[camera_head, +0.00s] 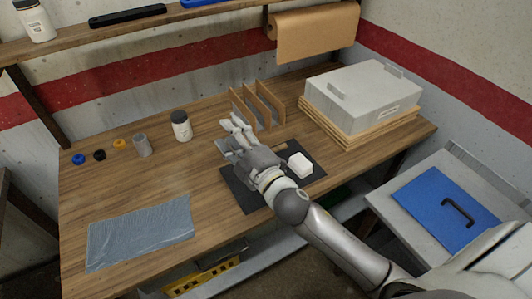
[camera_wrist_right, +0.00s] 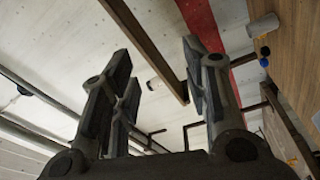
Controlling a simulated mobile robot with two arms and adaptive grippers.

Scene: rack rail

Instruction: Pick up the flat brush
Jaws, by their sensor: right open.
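I cannot clearly make out the flat brush in either view. A small tan sliver (camera_head: 281,147) shows on the black mat (camera_head: 240,193) just right of my right gripper; I cannot tell whether it is the brush's handle. My right gripper (camera_head: 230,123) is above the back part of the mat, in front of the wooden divider rack, and hides part of the mat. In the right wrist view the right gripper (camera_wrist_right: 158,72) is open with nothing between its fingers, facing the wall and shelf. My left gripper is not in view.
A white block (camera_head: 300,164) lies on the mat's right side. The wooden divider rack (camera_head: 266,106) stands close behind the gripper. A white jar (camera_head: 181,126) and grey cylinder (camera_head: 142,145) stand left. A large grey box (camera_head: 363,95) is at right.

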